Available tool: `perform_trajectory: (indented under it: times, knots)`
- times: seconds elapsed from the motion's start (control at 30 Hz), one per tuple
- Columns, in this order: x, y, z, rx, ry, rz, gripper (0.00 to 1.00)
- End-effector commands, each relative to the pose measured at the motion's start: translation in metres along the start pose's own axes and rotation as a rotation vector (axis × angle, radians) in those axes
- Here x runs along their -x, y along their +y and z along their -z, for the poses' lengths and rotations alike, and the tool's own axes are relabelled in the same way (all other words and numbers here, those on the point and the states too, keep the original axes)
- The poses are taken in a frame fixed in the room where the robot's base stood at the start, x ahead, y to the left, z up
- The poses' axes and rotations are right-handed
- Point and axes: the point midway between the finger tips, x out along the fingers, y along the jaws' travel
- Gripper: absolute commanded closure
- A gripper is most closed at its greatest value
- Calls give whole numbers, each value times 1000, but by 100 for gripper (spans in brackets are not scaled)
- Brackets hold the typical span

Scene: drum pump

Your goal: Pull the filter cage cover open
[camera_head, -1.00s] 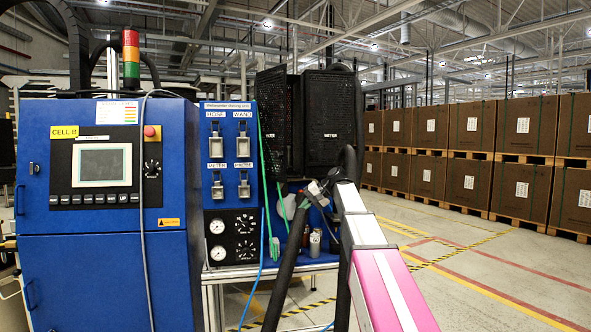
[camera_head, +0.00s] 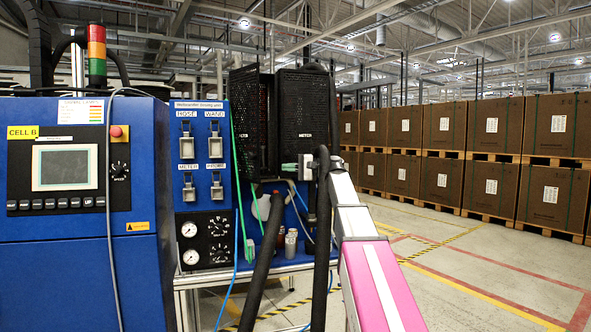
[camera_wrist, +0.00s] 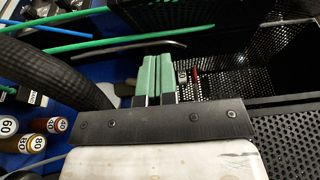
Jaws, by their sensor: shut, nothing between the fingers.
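The filter cage is a black perforated mesh box on the blue station in the head view. Its left panel (camera_head: 249,125) and its right panel (camera_head: 302,110), marked METER, meet at an angle; which is the cover I cannot tell for certain. My gripper (camera_head: 289,167) is at the lower part of the cage, in front of the right panel's bottom edge. In the wrist view the green fingers (camera_wrist: 156,75) are shut together and empty. They point toward the mesh (camera_wrist: 210,85), with a perforated panel (camera_wrist: 290,130) close on the right. Contact cannot be told.
A thick black hose (camera_head: 262,265) and blue and green tubes run beside my arm. Small bottles (camera_head: 291,243) stand on the blue shelf, also visible in the wrist view (camera_wrist: 45,125). A control cabinet (camera_head: 70,250) stands left. Open floor lies right, before stacked boxes (camera_head: 493,170).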

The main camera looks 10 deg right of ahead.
Motion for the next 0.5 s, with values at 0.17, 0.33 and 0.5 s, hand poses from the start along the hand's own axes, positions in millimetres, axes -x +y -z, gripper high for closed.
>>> perform_trajectory:
  times: [0.17,0.33,0.5]
  knots:
    - [-35,0,0,0,-3,0,100]
    - [-57,1,-15,1,-1,-1,100]
    - [-68,0,-25,1,0,-1,100]
